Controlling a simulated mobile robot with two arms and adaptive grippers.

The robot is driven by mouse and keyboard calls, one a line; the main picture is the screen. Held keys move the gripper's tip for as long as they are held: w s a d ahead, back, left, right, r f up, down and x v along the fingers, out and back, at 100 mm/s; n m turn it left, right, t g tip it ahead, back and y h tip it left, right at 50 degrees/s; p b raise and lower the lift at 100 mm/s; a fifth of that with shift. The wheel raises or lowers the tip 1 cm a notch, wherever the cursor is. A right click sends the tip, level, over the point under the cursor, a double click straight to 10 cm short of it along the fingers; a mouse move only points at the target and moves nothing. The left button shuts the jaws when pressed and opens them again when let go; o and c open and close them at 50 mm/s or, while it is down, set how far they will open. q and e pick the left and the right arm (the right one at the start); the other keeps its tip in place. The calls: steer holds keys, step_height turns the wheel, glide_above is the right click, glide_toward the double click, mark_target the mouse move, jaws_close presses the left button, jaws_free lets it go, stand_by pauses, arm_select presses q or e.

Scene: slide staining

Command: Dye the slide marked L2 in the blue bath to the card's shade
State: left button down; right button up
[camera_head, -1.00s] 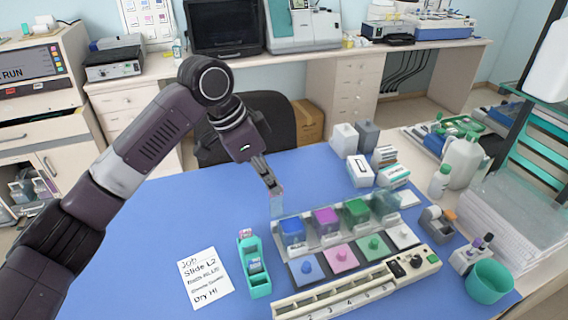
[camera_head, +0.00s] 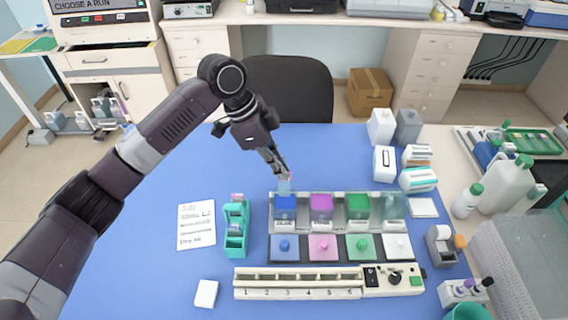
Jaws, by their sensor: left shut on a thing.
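My left gripper (camera_head: 285,173) is shut on a pale, translucent slide (camera_head: 285,186), which hangs down at the blue bath. The blue bath (camera_head: 285,209) is the leftmost of several baths in a clear-walled row. I cannot tell whether the slide's lower end is inside the bath or just above or behind it. The slide's marking is too small to read. A written job card (camera_head: 196,226) lies on the blue mat at the left; its text is blurred now. My right gripper is not in view.
Pink (camera_head: 321,208), green (camera_head: 358,207) and clear (camera_head: 393,207) baths stand to the right. Knobbed lids, including a blue one (camera_head: 285,247), lie in front. A teal slide rack (camera_head: 236,241) stands left, and a numbered strip (camera_head: 298,282) lies nearest. The mat's left is mostly clear.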

mark_target(281, 195)
arm_select(q)
steer(key=shift+f+b, duration=0.6)
steer(key=shift+d+f+b, duration=0.1)
steer(key=shift+f+b, duration=0.4)
steer(key=shift+b, duration=0.2)
steer(key=shift+f+b, duration=0.45)
steer(key=shift+b, duration=0.05)
steer(key=shift+f, duration=0.95)
steer(key=shift+f+b, duration=0.6)
steer(key=shift+f, duration=0.95)
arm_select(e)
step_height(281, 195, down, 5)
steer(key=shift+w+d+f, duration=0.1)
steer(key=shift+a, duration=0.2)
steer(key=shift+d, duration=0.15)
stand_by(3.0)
